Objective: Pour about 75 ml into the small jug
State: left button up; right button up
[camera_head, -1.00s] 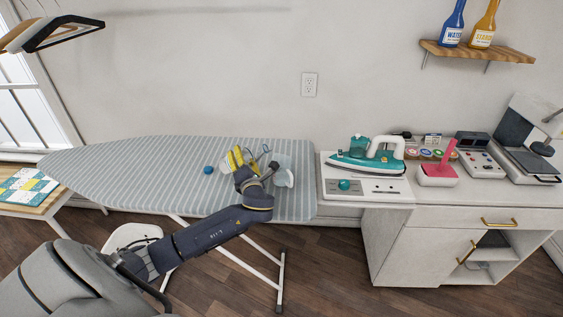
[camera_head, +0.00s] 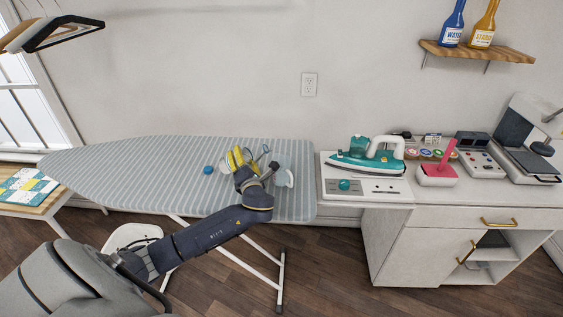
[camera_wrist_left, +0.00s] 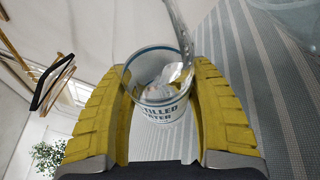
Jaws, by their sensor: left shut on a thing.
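My left gripper (camera_head: 243,160) is over the right part of the ironing board. In the left wrist view its yellow fingers (camera_wrist_left: 158,100) are shut on a clear water container (camera_wrist_left: 168,112), whose label reads "...TILLED WATER". The container has a bluish rim, and a clear curved strip crosses its top; I cannot tell whether that is a handle or water. A pale clear vessel (camera_head: 285,178) shows just right of the gripper, partly hidden by it. Clear glass also shows at the upper right of the wrist view (camera_wrist_left: 300,18). The liquid level is not readable. My right gripper is out of view.
A blue cap (camera_head: 208,169) lies on the striped ironing board (camera_head: 130,165), left of the gripper. A teal iron (camera_head: 368,155) stands on the cabinet at right, beside a pink-handled thing (camera_head: 440,170). Two bottles stand on the wall shelf (camera_head: 475,51). The board's left part is clear.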

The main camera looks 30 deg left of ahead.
aim_at(251, 154)
pick_arm(q)
jog(key=shift+r, duration=0.1)
dwell(0.6)
jog(key=shift+w+d+r+n, duration=0.15)
jog(key=shift+d+r+n, duration=0.15)
jog(key=shift+n, duration=0.2)
jog(key=r, duration=0.2)
jog(key=d+r+n, duration=0.1)
jog(key=shift+w+r+g+h, duration=0.25)
jog(key=shift+g+h, duration=0.05)
jog(key=shift+h, duration=0.1)
jog(key=shift+w+d+n+h, duration=0.1)
jog(key=shift+d+n+h, duration=0.25)
jog(key=shift+n, duration=0.25)
jog(key=shift+f+n+h, duration=0.2)
jog(key=shift+n+h, duration=0.05)
jog(key=shift+n, duration=0.15)
notch_tip(251, 154, down, 2)
jog(key=shift+n+g+h, duration=0.3)
jog(key=shift+n+h, duration=0.4)
jog(key=shift+n, duration=0.2)
jog(key=shift+w+d+r+n+h, duration=0.15)
jog(key=shift+d+n+h, duration=0.1)
jog(key=shift+n+h, duration=0.5)
jog(key=shift+d+r+n+h, duration=0.15)
jog(key=shift+r+n+h, duration=0.2)
jog(key=shift+n, duration=0.3)
jog(key=shift+r, duration=0.1)
